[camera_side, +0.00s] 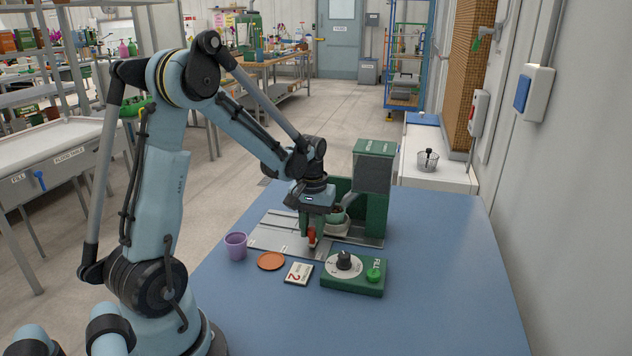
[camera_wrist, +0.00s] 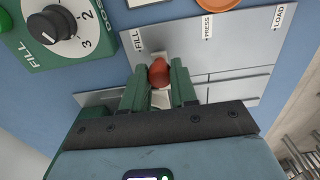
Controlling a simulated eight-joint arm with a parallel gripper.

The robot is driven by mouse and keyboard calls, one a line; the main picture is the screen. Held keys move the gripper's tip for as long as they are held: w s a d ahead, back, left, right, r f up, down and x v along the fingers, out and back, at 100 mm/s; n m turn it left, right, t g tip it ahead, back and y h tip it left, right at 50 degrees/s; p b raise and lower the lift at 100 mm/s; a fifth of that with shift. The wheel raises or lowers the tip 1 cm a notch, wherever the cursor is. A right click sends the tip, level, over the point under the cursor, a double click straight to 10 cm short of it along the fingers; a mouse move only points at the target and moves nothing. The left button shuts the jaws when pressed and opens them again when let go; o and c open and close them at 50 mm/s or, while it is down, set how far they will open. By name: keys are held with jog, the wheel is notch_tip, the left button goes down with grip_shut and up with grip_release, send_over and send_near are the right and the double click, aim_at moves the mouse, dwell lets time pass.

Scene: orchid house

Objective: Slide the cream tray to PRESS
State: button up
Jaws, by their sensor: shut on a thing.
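My gripper (camera_side: 312,240) is shut on the upright red knob (camera_wrist: 159,72) of the cream tray; the knob sits between my green fingertips (camera_wrist: 159,70) in the wrist view. Little of the cream tray (camera_side: 338,230) shows; my gripper and the machine hide much of it. A green pot (camera_side: 337,216) appears to stand on it. The grey slide plate (camera_wrist: 185,40) has FILL, PRESS and LOAD marks. The knob is nearest FILL (camera_wrist: 137,40); PRESS (camera_wrist: 207,26) and LOAD (camera_wrist: 278,17) lie to the right in the wrist view.
The green machine with its hopper (camera_side: 374,168) stands beside my gripper. In front are the green dial box (camera_side: 352,277), a card marked 2 (camera_side: 298,273), an orange saucer (camera_side: 271,261) and a purple cup (camera_side: 236,246). The blue table (camera_side: 450,260) is clear on the right.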

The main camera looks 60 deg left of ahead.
jog(key=shift+s+a, duration=2.05)
jog(key=shift+a, duration=0.05)
jog(key=o, duration=0.7)
notch_tip(320, 180, up, 7)
jog(key=d+r+m+t, duration=0.1)
jog(key=d+m+t, duration=0.1)
jog(key=d, duration=0.5)
jog(key=d+r+m+t, duration=0.1)
jog(key=d+m, duration=0.3)
jog(key=d, duration=0.4)
jog(key=d+r+m+t, duration=0.1)
jog(key=d+m+t, duration=0.2)
jog(key=d, duration=0.4)
jog(key=shift+s+d+r+t, duration=0.2)
jog(key=shift+s+r+t, duration=0.2)
jog(key=shift+t, duration=0.2)
